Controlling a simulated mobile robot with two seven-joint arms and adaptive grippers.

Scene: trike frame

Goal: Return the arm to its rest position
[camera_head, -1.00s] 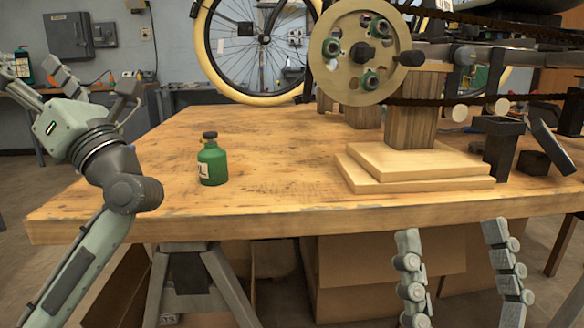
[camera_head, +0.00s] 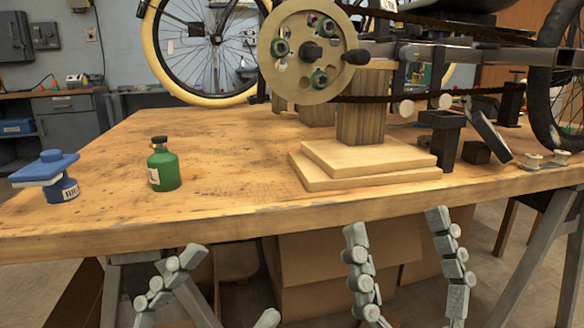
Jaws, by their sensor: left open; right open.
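My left gripper (camera_head: 228,288) is low at the bottom of the head view, in front of the table's front edge. Its fingers are spread and empty, and one is partly cut off by the bottom of the picture. My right gripper (camera_head: 396,226) hangs to its right, also in front of and below the table edge, with two spread fingers and nothing between them. Both grippers are apart from the wooden table (camera_head: 235,190). The arm links behind the fingers are out of view.
A green bottle (camera_head: 165,172) with a dark cap stands on the table's left part. A blue container (camera_head: 64,190) topped by a flat blue piece stands further left. The trike frame (camera_head: 470,56) rests on a stepped wooden block (camera_head: 365,160). Free tabletop lies between bottle and block.

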